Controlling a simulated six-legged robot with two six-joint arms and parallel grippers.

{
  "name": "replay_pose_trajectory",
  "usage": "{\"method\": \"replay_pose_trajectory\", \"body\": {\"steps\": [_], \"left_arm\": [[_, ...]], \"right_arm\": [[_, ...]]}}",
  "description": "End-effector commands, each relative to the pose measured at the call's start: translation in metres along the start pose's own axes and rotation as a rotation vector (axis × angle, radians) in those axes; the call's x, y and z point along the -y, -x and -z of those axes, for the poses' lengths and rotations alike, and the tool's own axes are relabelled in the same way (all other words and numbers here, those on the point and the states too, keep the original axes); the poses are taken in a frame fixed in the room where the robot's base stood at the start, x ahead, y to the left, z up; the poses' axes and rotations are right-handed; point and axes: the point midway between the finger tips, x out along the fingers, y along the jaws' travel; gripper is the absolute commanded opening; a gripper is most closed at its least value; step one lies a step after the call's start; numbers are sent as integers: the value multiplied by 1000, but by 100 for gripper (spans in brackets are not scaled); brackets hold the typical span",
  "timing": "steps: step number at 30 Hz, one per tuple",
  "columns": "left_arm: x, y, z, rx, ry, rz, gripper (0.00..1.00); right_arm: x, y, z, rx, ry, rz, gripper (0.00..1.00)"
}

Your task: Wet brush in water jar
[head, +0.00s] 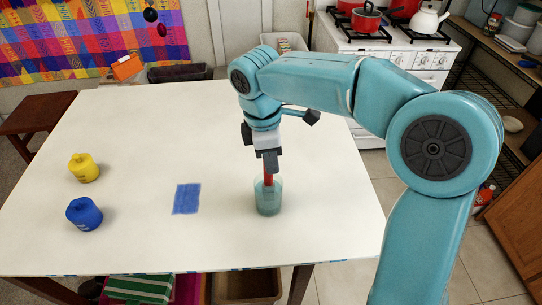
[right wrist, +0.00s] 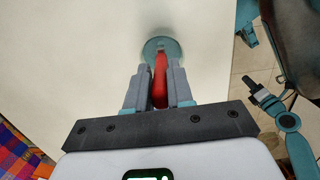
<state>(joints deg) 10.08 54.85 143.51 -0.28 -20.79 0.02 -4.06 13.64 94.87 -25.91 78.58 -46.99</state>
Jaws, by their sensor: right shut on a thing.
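My right gripper (head: 269,165) points straight down over the water jar and is shut on the red brush (head: 268,179). The brush is upright and its lower part is inside the jar's opening; its tip is hard to make out. The water jar (head: 267,201) is clear with bluish-green water and stands on the white table. In the right wrist view, the gripper (right wrist: 160,85) holds the red brush (right wrist: 160,77) between its fingers, with the round jar (right wrist: 150,47) beyond. My left gripper does not show in the head view.
A blue square (head: 187,198) lies on the table (head: 130,140) left of the jar. A yellow paint pot (head: 83,168) and a blue paint pot (head: 84,214) stand at the table's left. The table's middle and back left are clear.

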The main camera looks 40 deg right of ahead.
Motion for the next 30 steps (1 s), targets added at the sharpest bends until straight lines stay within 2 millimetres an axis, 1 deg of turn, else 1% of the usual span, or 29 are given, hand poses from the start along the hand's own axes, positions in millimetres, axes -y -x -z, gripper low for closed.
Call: {"method": "replay_pose_trajectory", "body": {"steps": [15,30], "left_arm": [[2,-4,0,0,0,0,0],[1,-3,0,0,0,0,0]], "right_arm": [[0,-7,1,0,0,0,0],[0,-7,1,0,0,0,0]]}}
